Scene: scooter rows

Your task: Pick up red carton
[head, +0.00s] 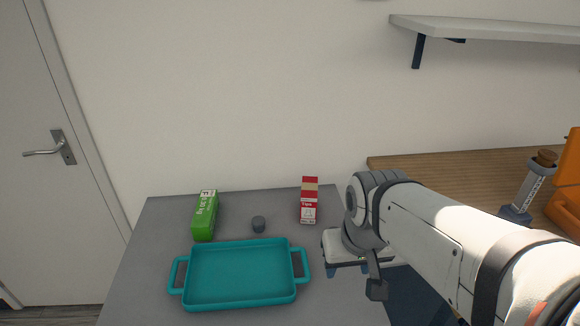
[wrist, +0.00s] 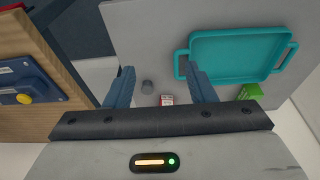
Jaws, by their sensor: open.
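A teal tray (head: 240,303) with handles lies at the table's front. A wooden surface (head: 450,167) with a bottle (head: 530,188) is at right, below a wall shelf (head: 490,28).

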